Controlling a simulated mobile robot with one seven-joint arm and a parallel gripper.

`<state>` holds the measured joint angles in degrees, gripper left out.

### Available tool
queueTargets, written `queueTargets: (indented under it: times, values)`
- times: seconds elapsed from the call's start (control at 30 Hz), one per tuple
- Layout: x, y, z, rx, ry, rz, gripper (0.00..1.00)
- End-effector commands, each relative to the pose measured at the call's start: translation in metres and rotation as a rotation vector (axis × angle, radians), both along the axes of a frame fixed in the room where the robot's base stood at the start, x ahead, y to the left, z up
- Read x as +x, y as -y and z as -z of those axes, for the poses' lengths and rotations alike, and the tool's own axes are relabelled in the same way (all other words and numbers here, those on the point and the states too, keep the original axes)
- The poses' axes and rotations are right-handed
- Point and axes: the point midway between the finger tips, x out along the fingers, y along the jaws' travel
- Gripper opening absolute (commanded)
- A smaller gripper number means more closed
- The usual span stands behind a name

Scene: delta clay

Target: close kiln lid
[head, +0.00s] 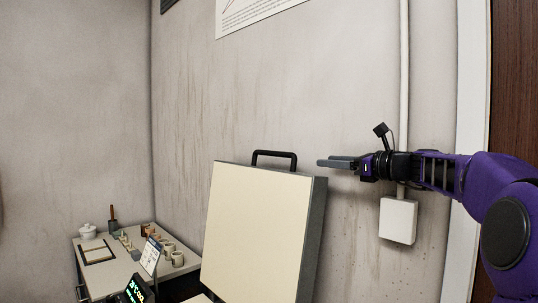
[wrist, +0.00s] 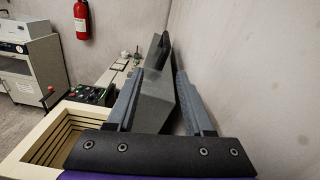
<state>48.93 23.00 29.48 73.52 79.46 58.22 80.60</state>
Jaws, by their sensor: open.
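The kiln lid (head: 255,235) stands raised and tilted slightly back, its cream inner face towards the head camera and its grey shell at the right side. A black handle (head: 275,154) sits on its top edge. My gripper (head: 322,163) is right of the handle, at about its height, fingers pointing left and apart from it in the picture. In the wrist view my gripper (wrist: 161,72) is open and empty, with the grey lid (wrist: 156,105) and its handle (wrist: 161,50) showing beyond and between the fingers. The kiln body (wrist: 38,140) is open at lower left, showing stepped cream walls.
A lit display (head: 134,291) is at the bottom. The wall with a white box (head: 398,220) and conduit is close behind my arm.

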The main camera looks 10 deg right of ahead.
Motion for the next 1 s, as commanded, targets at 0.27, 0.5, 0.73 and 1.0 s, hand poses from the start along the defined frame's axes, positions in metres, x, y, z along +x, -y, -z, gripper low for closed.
queueTargets:
  times: [0.27,0.5,0.73,1.0]
  values:
    - [0.019,0.008,-0.004,0.091,-0.033,0.025,0.52]
    - [0.057,-0.022,-0.004,0.090,-0.034,0.022,0.52]
    - [0.098,-0.052,-0.005,0.088,-0.034,0.023,0.52]
    - [0.136,-0.078,-0.005,0.088,-0.033,0.025,0.52]
